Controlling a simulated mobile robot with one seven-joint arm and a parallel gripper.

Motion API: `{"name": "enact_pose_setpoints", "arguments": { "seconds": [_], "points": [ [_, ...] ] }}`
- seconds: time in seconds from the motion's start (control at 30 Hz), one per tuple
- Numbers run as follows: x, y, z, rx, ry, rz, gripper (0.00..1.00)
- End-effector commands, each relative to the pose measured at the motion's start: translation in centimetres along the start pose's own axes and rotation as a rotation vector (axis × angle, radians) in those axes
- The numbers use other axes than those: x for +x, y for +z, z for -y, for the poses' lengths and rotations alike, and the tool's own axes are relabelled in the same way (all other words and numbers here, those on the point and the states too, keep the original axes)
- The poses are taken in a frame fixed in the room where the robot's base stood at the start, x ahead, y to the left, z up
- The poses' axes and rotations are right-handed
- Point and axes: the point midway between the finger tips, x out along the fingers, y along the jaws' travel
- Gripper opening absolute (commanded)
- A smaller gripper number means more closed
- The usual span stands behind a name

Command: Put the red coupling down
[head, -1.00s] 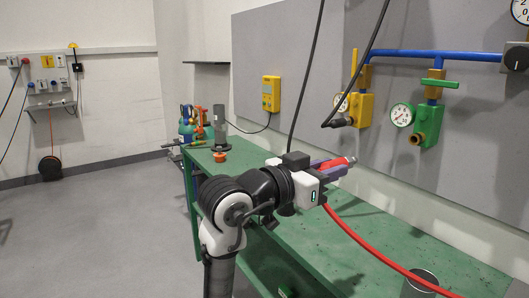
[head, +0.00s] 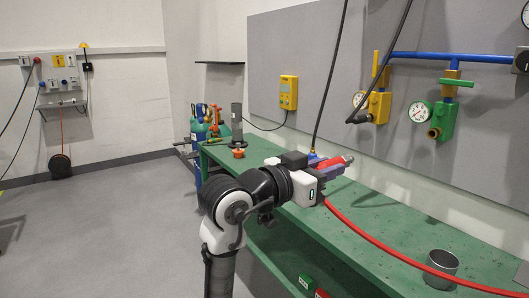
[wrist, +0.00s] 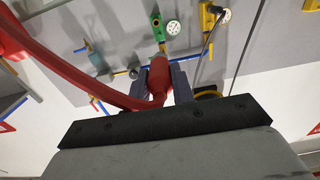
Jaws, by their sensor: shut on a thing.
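The red coupling (head: 336,162) is held in my gripper (head: 332,167), above the green bench (head: 385,222). In the wrist view the coupling (wrist: 159,77) sits between the two purple-grey fingers of my gripper (wrist: 165,74), which are shut on it. A red hose (head: 370,239) runs from the coupling down to the right, over the bench to the right edge of the picture. The hose also crosses the left of the wrist view (wrist: 75,73). My gripper hides part of the coupling in the head view.
A grey metal cup (head: 441,267) stands on the bench near the hose. An orange part (head: 238,153) and a dark cylinder (head: 237,122) stand at the bench's far end. Yellow (head: 378,106) and green (head: 444,118) valves hang on the wall panel. The bench middle looks clear.

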Motion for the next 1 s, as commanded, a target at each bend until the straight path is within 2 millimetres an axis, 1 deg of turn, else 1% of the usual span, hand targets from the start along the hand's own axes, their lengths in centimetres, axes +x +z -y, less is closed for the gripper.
{"name": "enact_pose_setpoints", "arguments": {
  "seconds": [0.03, 0.17, 0.23, 0.27, 0.37, 0.4, 0.47, 0.5, 0.57, 0.6, 0.67, 0.7, 0.77, 0.8, 0.87, 0.9, 0.97, 1.0],
  "points": [
    [0.4, 0.5, 1.1, -0.007, -0.015, 0.003, 0.0],
    [1.4, 2.0, 3.7, -0.007, -0.062, 0.004, 0.0],
    [1.9, 3.2, 5.4, -0.009, -0.096, 0.004, 0.0],
    [2.1, 3.8, 6.2, -0.01, -0.114, 0.005, 0.0],
    [3.0, 6.7, 9.1, -0.012, -0.184, 0.006, 0.0],
    [3.2, 8.2, 10.3, -0.013, -0.218, 0.006, 0.0],
    [3.6, 10.7, 12.1, -0.013, -0.275, 0.008, 0.0],
    [3.8, 12.5, 13.1, -0.014, -0.313, 0.009, 0.0],
    [4.0, 15.3, 14.5, -0.013, -0.373, 0.01, 0.0],
    [4.1, 17.2, 15.3, -0.013, -0.411, 0.01, 0.0],
    [4.1, 20.1, 16.3, -0.011, -0.468, 0.01, 0.0],
    [4.0, 22.1, 16.8, -0.01, -0.504, 0.011, 0.0],
    [3.9, 25.1, 17.4, -0.01, -0.557, 0.012, 0.0],
    [3.7, 27.1, 17.7, -0.01, -0.593, 0.013, 0.0],
    [3.4, 30.3, 17.9, -0.009, -0.645, 0.014, 0.0],
    [3.1, 32.4, 18.0, -0.009, -0.679, 0.015, 0.0],
    [2.5, 35.6, 17.9, -0.008, -0.727, 0.016, 0.0],
    [2.1, 37.6, 17.7, -0.007, -0.757, 0.016, 0.0]
  ]
}}
